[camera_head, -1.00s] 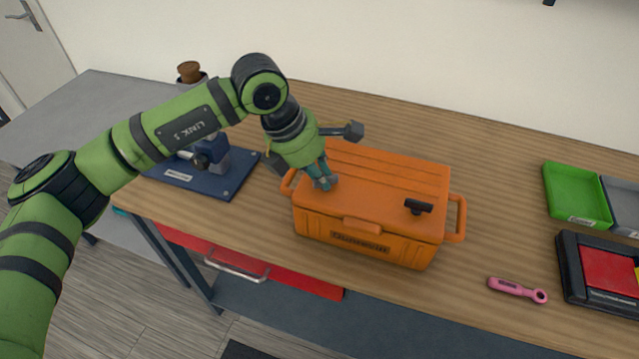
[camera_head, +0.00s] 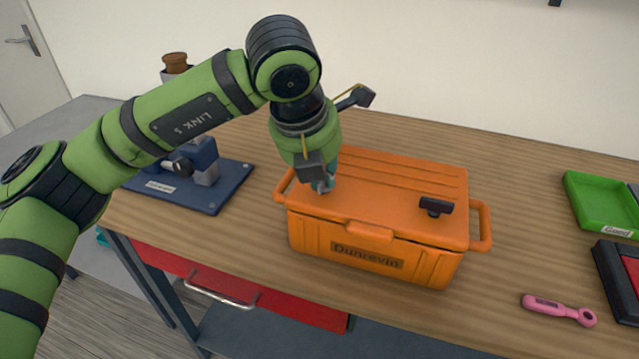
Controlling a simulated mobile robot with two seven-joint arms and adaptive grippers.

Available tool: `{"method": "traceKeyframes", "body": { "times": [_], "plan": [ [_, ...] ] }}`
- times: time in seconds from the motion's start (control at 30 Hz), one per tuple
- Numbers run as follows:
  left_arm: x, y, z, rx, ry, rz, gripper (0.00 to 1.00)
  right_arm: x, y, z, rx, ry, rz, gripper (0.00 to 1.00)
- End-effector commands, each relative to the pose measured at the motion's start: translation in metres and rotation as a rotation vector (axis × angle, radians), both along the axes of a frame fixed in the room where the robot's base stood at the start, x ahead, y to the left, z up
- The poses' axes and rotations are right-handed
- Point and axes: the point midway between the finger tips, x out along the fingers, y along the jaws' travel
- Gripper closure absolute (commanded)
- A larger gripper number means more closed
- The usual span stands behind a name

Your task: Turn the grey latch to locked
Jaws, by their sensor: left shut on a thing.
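An orange lidded box (camera_head: 375,200) stands on the wooden bench with its lid down. My left gripper (camera_head: 323,184) reaches down to the left part of the lid, its fingers shut. The grey latch is between the fingers, largely hidden by them and the wrist, so I cannot tell its angle. A black latch handle (camera_head: 436,206) stands on the right part of the lid, clear of the gripper. My right gripper is not in view.
A blue plate with a clamp-like fixture (camera_head: 190,193) lies left of the box. A pink tool (camera_head: 558,309), a green tray (camera_head: 602,203) and a black-edged red tray (camera_head: 615,280) lie to the right. The bench (camera_head: 500,160) behind the box is clear.

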Motion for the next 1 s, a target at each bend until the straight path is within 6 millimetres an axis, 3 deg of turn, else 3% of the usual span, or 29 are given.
{"method": "traceKeyframes", "body": {
  "times": [0.63,0.7,0.73,1.0],
  "plan": [
    [0.0003,-0.0009,0.0017,-0.002,-0.003,0.053,1.0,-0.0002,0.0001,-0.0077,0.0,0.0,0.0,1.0],
    [0.0002,-0.0009,0.0016,-0.003,-0.003,0.053,0.66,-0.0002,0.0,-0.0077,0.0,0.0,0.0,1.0],
    [0.0001,-0.0008,0.0015,-0.002,-0.003,0.053,0.61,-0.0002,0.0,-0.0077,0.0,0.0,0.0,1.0],
    [-0.0001,-0.0005,0.0007,-0.001,-0.001,0.053,0.61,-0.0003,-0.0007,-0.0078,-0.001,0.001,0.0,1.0]
  ]
}}
